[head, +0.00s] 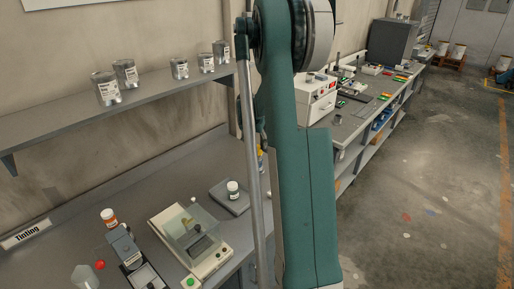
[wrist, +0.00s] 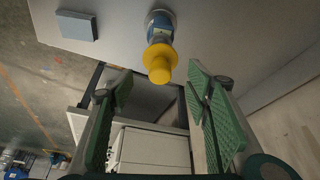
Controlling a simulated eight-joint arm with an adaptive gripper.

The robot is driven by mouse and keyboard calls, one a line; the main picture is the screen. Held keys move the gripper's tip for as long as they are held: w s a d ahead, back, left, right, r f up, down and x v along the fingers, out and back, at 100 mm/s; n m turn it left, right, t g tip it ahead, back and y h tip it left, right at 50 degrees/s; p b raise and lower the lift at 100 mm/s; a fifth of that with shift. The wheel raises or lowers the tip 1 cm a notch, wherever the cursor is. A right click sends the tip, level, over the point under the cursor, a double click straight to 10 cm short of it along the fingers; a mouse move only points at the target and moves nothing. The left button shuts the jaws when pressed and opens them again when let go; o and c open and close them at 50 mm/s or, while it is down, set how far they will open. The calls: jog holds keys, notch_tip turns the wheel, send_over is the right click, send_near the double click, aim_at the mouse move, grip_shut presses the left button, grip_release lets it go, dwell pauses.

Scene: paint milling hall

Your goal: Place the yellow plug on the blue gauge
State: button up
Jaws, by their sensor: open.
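In the wrist view a yellow plug (wrist: 159,62) with a wide flange and a narrower end shows just beyond my fingertips. The blue gauge (wrist: 159,24), blue with a pale metal rim, is directly behind the plug and partly covered by it. The two line up and look touching, but I cannot tell how the plug is seated. My gripper (wrist: 158,88) is open, its green-padded fingers apart on either side below the plug, with nothing between them. In the head view a small yellow spot (head: 261,152) shows beside my arm, which hides the gauge and gripper there.
A blue-grey block (wrist: 77,25) lies on the grey surface left of the gauge. In the head view, the bench holds a glass-covered balance (head: 190,240), a white jar (head: 233,190) on a grey plate and an orange-labelled bottle (head: 109,218). A shelf (head: 150,93) with tins hangs above.

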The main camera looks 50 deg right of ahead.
aim_at(255, 155)
jog(key=shift+v, duration=1.45)
jog(key=shift+a, duration=0.1)
jog(key=shift+a+r, duration=0.15)
jog(key=s+a+r+n+t, duration=0.15)
jog(key=a+r, duration=0.35)
jog(key=a, duration=0.6)
jog(key=s+a+r+n+t+y, duration=0.1)
jog(key=s+a+r+n, duration=0.3)
jog(key=a, duration=0.7)
jog(key=s+a+r+n+t, duration=0.1)
jog(key=a+r, duration=0.6)
jog(key=a, duration=0.5)
jog(key=s+a+f+n+t+y, duration=0.2)
jog(key=s+a+n, duration=0.5)
jog(key=s+a, duration=1.4)
jog(key=a+y, duration=0.1)
jog(key=a, duration=0.3)
jog(key=shift+s+a+f, duration=0.15)
jog(key=shift+s+f, duration=0.2)
jog(key=shift+s, duration=0.05)
